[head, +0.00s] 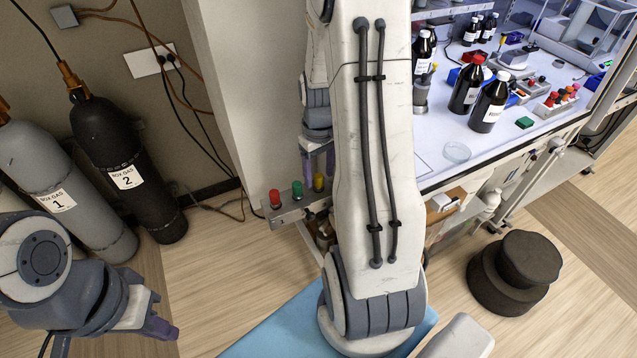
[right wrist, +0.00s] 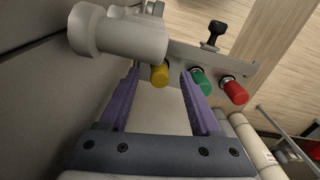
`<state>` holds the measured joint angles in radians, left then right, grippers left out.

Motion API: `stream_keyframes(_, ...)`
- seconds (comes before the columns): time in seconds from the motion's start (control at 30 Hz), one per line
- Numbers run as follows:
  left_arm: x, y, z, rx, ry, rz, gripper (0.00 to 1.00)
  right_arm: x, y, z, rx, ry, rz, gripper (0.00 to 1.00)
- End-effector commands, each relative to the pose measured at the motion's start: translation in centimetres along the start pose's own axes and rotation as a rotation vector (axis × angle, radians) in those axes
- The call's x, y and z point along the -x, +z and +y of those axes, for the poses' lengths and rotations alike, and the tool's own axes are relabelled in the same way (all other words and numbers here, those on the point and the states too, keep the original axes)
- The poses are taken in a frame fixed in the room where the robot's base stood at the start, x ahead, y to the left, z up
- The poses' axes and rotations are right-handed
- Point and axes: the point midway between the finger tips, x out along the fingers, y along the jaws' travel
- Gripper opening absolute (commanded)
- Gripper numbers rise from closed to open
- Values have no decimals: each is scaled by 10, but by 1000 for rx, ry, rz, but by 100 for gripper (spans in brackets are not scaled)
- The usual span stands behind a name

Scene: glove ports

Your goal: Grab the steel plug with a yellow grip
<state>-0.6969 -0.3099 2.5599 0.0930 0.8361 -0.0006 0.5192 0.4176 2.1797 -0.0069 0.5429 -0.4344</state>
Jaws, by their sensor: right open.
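The plug with the yellow grip (head: 319,182) sits at the right of a row of coloured grips on a grey metal bar, in the head view. In the right wrist view the yellow grip (right wrist: 160,75) shows between the fingertips, closer to the left one; its steel part is hidden. My right gripper (right wrist: 160,78) is open, its purple fingers on either side of the yellow grip, apparently without closing on it. In the head view my right gripper (head: 320,168) is partly hidden by my arm. My left gripper (head: 160,325) is at lower left, far from the plugs; its opening is unclear.
Green (right wrist: 200,82) and red (right wrist: 235,91) grips stand beside the yellow one. A pale cylindrical fitting (right wrist: 118,36) is close to the left finger. Gas cylinders (head: 122,165) stand at left. A bench (head: 430,165) with bottles and a dark stool (head: 510,275) are at right.

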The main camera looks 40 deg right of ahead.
Motion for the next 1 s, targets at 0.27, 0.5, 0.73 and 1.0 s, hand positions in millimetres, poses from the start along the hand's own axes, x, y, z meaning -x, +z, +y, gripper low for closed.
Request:
stream_keyframes(0.27,0,0,0,0,0,0,0,0,0,0,0,0,0,3)
stream_keyframes(0.5,0,0,0,0,0,0,0,0,0,0,0,0,1,0)
stream_keyframes(0.73,-2,0,0,0,0,0,0,6,-1,1,0,2,4,0)
stream_keyframes(1.0,-12,1,-1,2,0,0,0,41,-2,1,0,4,7,0)
